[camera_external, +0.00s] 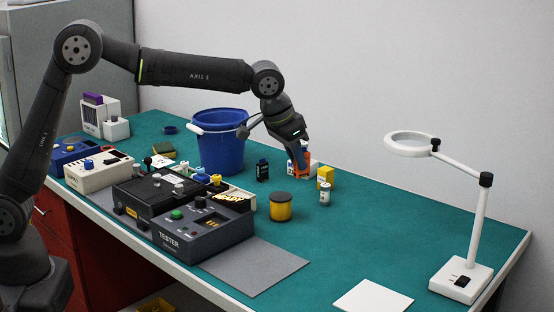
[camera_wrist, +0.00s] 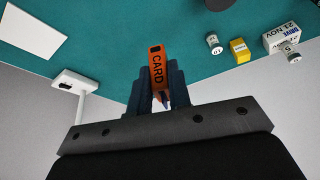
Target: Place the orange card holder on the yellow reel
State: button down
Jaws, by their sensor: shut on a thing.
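The orange card holder (camera_wrist: 157,66), marked CARD, is between the two fingers of my gripper (camera_wrist: 158,95) in the wrist view. The gripper is shut on it. In the external view, my gripper (camera_external: 300,148) points down at the back middle of the bench, and the orange card holder (camera_external: 304,163) shows at its fingertips. Whether the holder touches the mat is hard to tell. A round yellow thing with a dark top (camera_external: 281,211), which looks like the yellow reel, stands in front and to the left of the gripper. Nothing orange lies on it.
A yellow box (camera_external: 326,174) and a small white bottle (camera_external: 324,197) stand close to the gripper's right. A small dark box (camera_external: 262,170) and blue bucket (camera_external: 221,155) are to the left. The tester (camera_external: 203,229) is at front left. Green mat is clear toward the lamp (camera_external: 461,277).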

jog(key=a, duration=0.5)
send_near(283, 195)
jog(key=shift+w+d, duration=0.25)
jog(key=shift+d, duration=0.45)
jog(key=shift+f+m, duration=0.3)
jog(key=shift+f, duration=1.6)
jog(key=shift+f, duration=0.15)
jog(key=c, duration=1.3)
grip_release()
jog(key=shift+c, duration=0.2)
